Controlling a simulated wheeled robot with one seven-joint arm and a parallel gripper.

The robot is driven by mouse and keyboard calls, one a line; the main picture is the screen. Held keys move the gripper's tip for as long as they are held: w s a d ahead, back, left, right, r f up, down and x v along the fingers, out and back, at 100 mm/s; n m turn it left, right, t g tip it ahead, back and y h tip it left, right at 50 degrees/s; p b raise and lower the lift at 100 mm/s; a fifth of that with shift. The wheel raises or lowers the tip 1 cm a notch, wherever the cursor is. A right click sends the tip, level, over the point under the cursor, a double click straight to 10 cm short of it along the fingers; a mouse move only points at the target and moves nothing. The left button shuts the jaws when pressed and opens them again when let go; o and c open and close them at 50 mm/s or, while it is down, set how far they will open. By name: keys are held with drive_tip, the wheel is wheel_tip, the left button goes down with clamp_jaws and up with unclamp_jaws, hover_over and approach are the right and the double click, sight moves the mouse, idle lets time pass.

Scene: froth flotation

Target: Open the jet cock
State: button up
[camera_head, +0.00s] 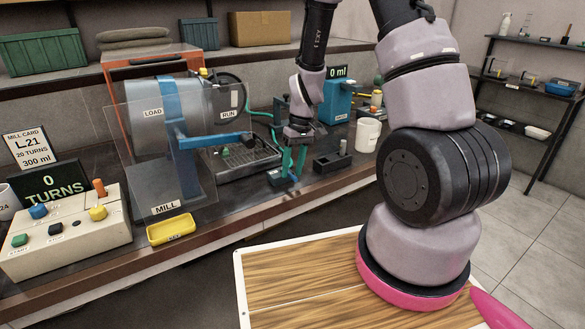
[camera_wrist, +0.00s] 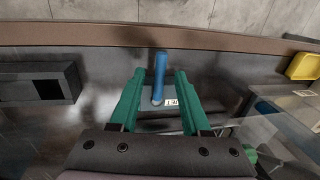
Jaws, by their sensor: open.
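The jet cock's blue lever (camera_wrist: 159,75) stands up from a dark base with a small white label (camera_wrist: 172,102) in the wrist view. In the head view the dark base (camera_head: 279,180) sits at the bench's front edge, its lever mostly hidden by my fingers. My gripper (camera_head: 293,174) is open and points down at the cock. In the wrist view its two teal fingers lie one on each side of the lever, with a gap on both sides. I cannot tell whether the fingertips reach down past the lever's top.
A dark block with a square recess (camera_head: 332,162) stands right of the cock, and a white mug (camera_head: 367,135) beyond it. The mill with its clear guard (camera_head: 160,150) and a yellow tray (camera_head: 171,229) are to the left.

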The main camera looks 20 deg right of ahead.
clamp_jaws()
idle(1.4)
